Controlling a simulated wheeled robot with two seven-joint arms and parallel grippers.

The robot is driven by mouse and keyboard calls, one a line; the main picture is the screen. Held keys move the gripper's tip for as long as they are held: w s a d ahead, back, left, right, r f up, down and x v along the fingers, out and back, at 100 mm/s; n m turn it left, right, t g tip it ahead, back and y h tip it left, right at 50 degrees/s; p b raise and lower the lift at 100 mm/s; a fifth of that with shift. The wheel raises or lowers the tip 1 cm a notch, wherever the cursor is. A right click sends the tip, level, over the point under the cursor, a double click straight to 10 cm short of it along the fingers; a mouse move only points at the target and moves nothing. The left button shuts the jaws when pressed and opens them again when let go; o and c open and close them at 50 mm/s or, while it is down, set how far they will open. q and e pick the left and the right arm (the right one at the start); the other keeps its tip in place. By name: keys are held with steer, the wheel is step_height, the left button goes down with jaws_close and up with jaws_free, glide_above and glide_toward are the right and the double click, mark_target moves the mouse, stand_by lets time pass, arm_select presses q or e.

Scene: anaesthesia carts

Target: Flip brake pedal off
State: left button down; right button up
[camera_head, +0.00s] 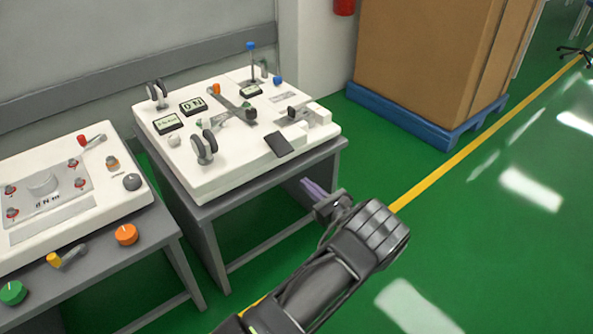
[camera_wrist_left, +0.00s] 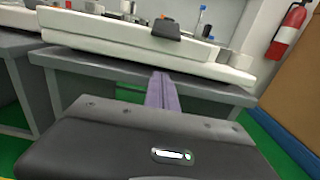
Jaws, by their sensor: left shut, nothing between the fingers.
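A dark, flat pedal-like pad (camera_head: 283,143) sticks out at the front edge of the white control panel (camera_head: 185,180) on the grey table; I take it as the brake pedal. It tilts down toward the front. The same pad shows in the left wrist view (camera_wrist_left: 166,29), above the fingertips. My left gripper (camera_head: 308,185) is in front of the table's right front corner, below and to the right of the pad, apart from it. Its purple fingers show in the left wrist view (camera_wrist_left: 161,82), shut together with nothing between them. My right gripper is not in view.
The panel also carries levers, knobs, small displays and dark round wheels (camera_head: 204,148). A second white panel (camera_head: 75,190) stands at left, with orange and green knobs on its table's front. A large brown box (camera_head: 430,60) on a blue pallet (camera_head: 412,122) stands behind right. Green floor at right is clear.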

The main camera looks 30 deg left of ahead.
mark_target(279, 144)
arm_select(q)
steer(key=b+x, duration=0.2)
steer(key=x, duration=0.7)
steer(key=shift+a+f, duration=0.15)
steer(key=shift+f, duration=0.05)
steer(key=r, duration=0.4)
steer(key=shift+s+d, duration=0.15)
steer(key=shift+d, duration=0.25)
